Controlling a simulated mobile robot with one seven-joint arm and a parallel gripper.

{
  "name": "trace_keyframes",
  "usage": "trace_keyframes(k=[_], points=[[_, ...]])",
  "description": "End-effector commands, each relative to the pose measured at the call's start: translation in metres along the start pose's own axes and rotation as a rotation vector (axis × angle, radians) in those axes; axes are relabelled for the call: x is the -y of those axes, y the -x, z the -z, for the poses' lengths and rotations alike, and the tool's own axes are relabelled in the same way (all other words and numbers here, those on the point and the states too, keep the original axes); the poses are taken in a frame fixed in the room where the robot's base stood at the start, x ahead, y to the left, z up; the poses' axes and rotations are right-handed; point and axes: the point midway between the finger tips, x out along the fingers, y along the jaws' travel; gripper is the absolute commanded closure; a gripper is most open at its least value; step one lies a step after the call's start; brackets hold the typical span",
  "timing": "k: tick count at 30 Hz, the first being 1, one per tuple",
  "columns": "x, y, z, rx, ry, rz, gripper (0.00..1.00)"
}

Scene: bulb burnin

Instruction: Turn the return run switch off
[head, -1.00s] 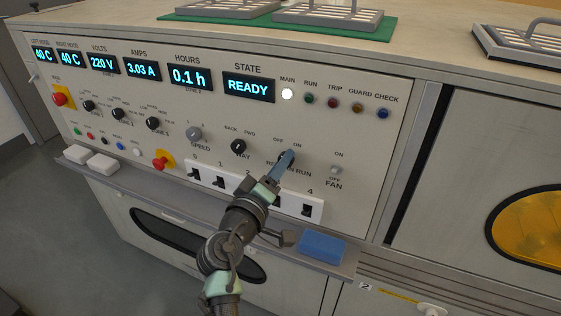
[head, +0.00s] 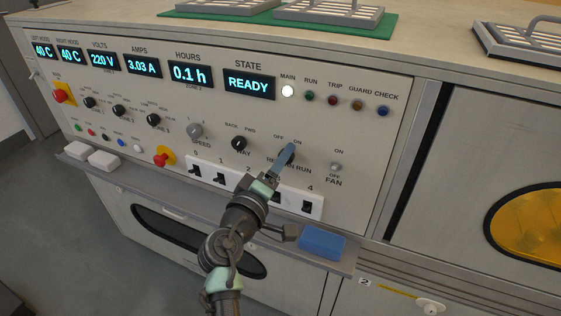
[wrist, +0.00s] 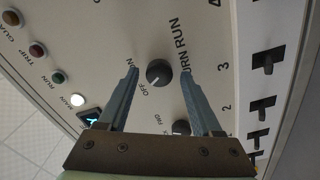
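The return run switch is a round dark knob (wrist: 159,72) on the panel, with OFF and ON labels beside it. In the wrist view its pale mark appears to point toward the OFF label. My gripper (wrist: 160,76) is open, with one finger on each side of the knob and a visible gap to it on both sides. In the head view my gripper (head: 287,155) is at the panel over the RETURN RUN label and hides most of the knob. I cannot tell how far the fingertips are from the panel face.
The WAY knob (head: 239,143) is left of my gripper and the FAN switch (head: 336,167) is right. A row of numbered rocker switches (head: 307,207) lies below, partly behind my arm. A blue block (head: 322,244) rests on the ledge. The display reads READY (head: 249,84).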

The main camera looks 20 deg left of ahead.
Motion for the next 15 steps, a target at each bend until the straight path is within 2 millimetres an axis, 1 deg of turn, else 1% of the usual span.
trace_keyframes(k=[10, 13, 15], points=[[-0.001, 0.002, 0.0, -0.001, -0.003, -0.001, 0.29], [-0.001, 0.01, 0.001, -0.002, -0.003, 0.0, 0.29], [0.0, 0.019, 0.001, -0.001, -0.004, 0.0, 0.29]])
